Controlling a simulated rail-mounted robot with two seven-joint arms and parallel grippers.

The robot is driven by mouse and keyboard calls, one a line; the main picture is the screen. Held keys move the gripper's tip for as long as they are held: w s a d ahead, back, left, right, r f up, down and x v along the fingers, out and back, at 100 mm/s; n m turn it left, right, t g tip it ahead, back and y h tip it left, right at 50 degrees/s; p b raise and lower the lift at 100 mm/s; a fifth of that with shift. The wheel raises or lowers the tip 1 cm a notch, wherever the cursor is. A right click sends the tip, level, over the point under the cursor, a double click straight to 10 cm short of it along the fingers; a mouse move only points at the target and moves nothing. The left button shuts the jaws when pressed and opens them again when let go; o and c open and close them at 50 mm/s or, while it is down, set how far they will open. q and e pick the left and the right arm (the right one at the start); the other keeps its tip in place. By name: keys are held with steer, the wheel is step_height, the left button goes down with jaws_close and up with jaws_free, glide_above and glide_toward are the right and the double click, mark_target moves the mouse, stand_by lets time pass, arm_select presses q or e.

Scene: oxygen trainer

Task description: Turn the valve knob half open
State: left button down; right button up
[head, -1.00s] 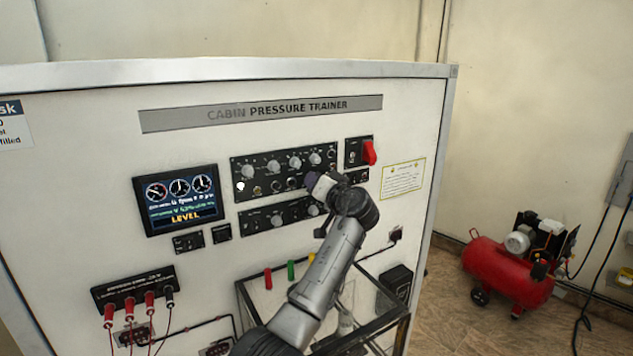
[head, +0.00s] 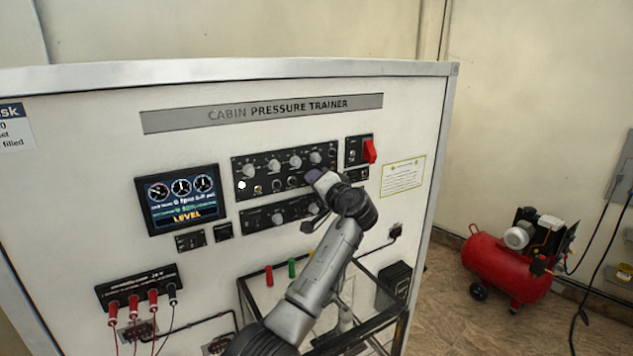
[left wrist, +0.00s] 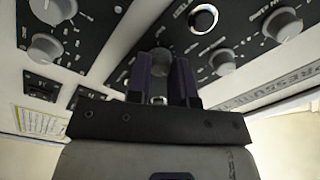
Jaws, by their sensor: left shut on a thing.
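The control panels sit on the front of the cabin pressure trainer, with several grey knobs on the upper panel (head: 285,165) and more on the lower panel (head: 262,217). My left gripper (head: 314,176) is at the right part of the upper panel, near its lower edge. In the left wrist view, the two dark fingers of my left gripper (left wrist: 164,70) are shut on a small grey knob (left wrist: 160,58). The fingers hide most of this knob, and its turn angle cannot be read. In the head view the gripper covers it. My right gripper is not in view.
A screen (head: 181,200) reading LEVEL is left of the panels. A red switch handle (head: 369,151) is up and right of the gripper. A clear tank frame (head: 400,325) stands below, under my arm. A red compressor (head: 505,268) stands on the floor at right.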

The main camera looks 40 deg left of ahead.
arm_select(q)
steer(key=c, duration=1)
jaws_free()
steer(key=shift+d, duration=0.1)
steer(key=b+v, duration=0.4)
steer(key=v, duration=0.9)
steer(key=shift+s+d+b, duration=0.15)
steer(key=shift+d+b, duration=0.15)
steer(key=shift+b, duration=0.1)
steer(key=shift+r, duration=0.1)
